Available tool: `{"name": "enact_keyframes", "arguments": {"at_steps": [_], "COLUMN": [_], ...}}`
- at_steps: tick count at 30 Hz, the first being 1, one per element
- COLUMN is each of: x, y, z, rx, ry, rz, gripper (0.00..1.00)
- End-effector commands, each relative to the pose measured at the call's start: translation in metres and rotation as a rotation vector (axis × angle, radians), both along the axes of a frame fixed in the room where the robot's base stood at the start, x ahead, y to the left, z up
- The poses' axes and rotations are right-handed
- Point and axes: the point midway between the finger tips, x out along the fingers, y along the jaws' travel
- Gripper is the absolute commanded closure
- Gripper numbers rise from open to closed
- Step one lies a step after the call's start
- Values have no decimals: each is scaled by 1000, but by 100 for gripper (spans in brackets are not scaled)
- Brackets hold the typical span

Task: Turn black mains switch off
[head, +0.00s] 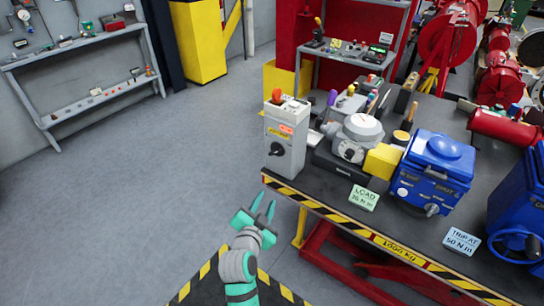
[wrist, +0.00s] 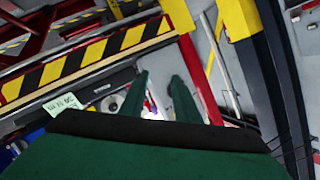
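A grey switch box (head: 285,135) stands upright at the left end of the table. A black rotary switch (head: 277,149) is on its front face, with an orange-red knob (head: 277,96) on top and small orange and yellow labels. My gripper (head: 265,203) is below and left of the box in the head view, off the table's front edge, apart from the switch. Its two fingers are spread with nothing between them; they also show apart in the wrist view (wrist: 160,76). The black switch cannot be made out in the wrist view, where the fingers and gripper body block much.
The table edge (head: 345,222) has yellow-black stripes. A LOAD card (head: 363,198), a grey gauge unit (head: 352,145) and a blue actuator (head: 437,167) stand right of the box. A red lift frame (head: 340,265) is below. The floor at left is clear.

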Motion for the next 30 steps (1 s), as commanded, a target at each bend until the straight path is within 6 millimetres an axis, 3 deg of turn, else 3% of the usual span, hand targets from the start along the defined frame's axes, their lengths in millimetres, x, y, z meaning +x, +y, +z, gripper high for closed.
{"name": "enact_keyframes", "arguments": {"at_steps": [1, 6, 12, 20, 30], "x": [15, 43, 56, 77, 130], "y": [4, 9, 11, 5, -14], "z": [20, 63, 89, 86, 70], "rx": [34, 136, 201, 212, 211], "ry": [-17, -42, -57, -58, -57], "rz": [-24, -106, -159, -171, -167], "gripper": [71, 71, 71, 71, 71]}}
